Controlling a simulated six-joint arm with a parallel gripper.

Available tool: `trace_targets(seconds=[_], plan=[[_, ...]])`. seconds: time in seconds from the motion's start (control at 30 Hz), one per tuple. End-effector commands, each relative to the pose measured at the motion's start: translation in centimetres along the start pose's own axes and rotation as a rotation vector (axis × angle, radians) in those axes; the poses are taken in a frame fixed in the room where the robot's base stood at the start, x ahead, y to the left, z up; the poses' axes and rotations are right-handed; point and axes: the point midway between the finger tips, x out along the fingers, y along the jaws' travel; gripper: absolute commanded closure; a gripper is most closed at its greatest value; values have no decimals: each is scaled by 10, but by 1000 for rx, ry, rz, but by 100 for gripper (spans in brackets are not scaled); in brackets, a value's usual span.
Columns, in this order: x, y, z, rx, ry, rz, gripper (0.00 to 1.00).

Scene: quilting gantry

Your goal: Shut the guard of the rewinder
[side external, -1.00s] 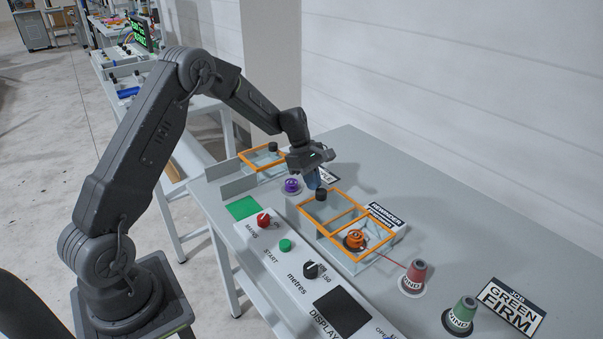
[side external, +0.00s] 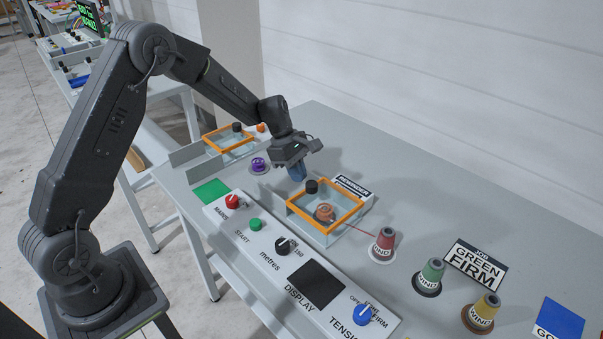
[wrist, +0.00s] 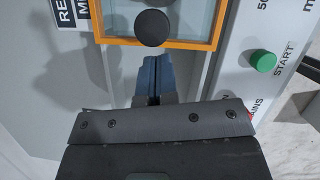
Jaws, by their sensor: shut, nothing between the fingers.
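The rewinder (side external: 322,228) is a clear-walled box with an orange-rimmed guard (side external: 347,221) lying flat over it. An orange bobbin (side external: 324,212) shows inside through the clear guard. A black knob (side external: 311,187) stands on the guard's edge nearest my gripper; the knob (wrist: 153,27) also shows in the wrist view. My gripper (side external: 297,174) points down beside the knob, on the purple spool's side. Its blue fingers (wrist: 153,68) are shut and empty, with a small gap to the knob in the wrist view.
A control panel (side external: 256,250) with knobs, a start button and a display runs along the front. A purple spool (side external: 259,165) and another orange-rimmed box (side external: 229,139) lie to the left. Red (side external: 383,244), green (side external: 430,274) and yellow (side external: 482,312) thread cones stand right.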

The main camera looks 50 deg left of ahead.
Motion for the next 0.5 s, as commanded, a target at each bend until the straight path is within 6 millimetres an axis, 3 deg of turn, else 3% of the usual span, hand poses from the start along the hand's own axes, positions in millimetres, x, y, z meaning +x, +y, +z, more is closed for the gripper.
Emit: trace_targets(seconds=[0.13, 0.3, 0.5], plan=[[-13, 1, -29, -6, 0, 6, 100], [-56, 2, -25, 1, 1, 10, 100], [-92, 1, -25, 0, 1, 9, 100]])
